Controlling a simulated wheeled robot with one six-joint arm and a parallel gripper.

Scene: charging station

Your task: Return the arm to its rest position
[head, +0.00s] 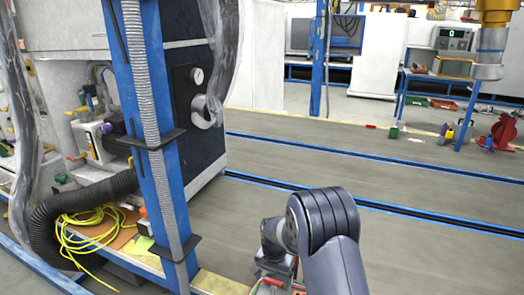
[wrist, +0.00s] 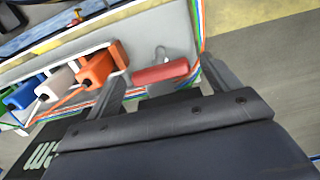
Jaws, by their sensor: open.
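My arm (head: 330,235) rises from the bottom of the head view, its elbow bent and its far links dropping behind it near the floor strip. My gripper is not clear in the head view. In the wrist view my gripper (wrist: 163,85) is open, with its two dark fingers spread. A red bar-shaped handle (wrist: 160,73) shows in the gap between the fingers; I cannot tell whether it touches them. An orange plug (wrist: 98,67), a white plug (wrist: 57,85) and a blue plug (wrist: 20,97) sit in a row at left.
A blue post (head: 155,130) with a grey hose stands left of my arm. A black hose (head: 75,200) and yellow cable (head: 90,238) lie farther left. A dark panel with a gauge (head: 198,76) is behind the post. The grey floor (head: 420,250) to the right is clear.

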